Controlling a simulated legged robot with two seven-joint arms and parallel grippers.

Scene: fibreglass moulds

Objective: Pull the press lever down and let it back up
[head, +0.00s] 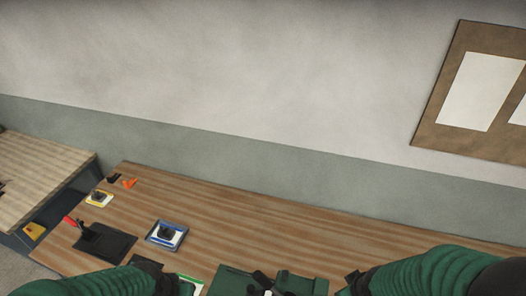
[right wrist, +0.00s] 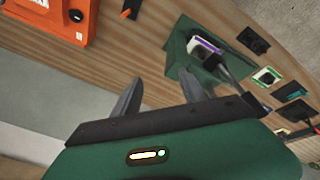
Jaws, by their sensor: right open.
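A red-tipped lever (head: 69,220) rises at a slant from a dark press-like base (head: 107,244) at the left of the bench in the head view. A small red part shows at the right edge of the right wrist view; I cannot tell if it is the lever. My left gripper (head: 150,268) is a dark shape at the bottom of the head view, apart from the lever; its jaws are not clear. My right gripper (right wrist: 160,97) is open and empty, its two fingers spread, far from the lever. It is partly cut off in the head view (head: 352,282).
On the wooden bench (head: 270,215) are a blue-edged tray (head: 152,241), a yellow-edged tray (head: 91,202) and an orange piece (head: 129,183). A green stand (right wrist: 178,66) and an orange case (right wrist: 60,22) show in the right wrist view. The bench's back right is clear.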

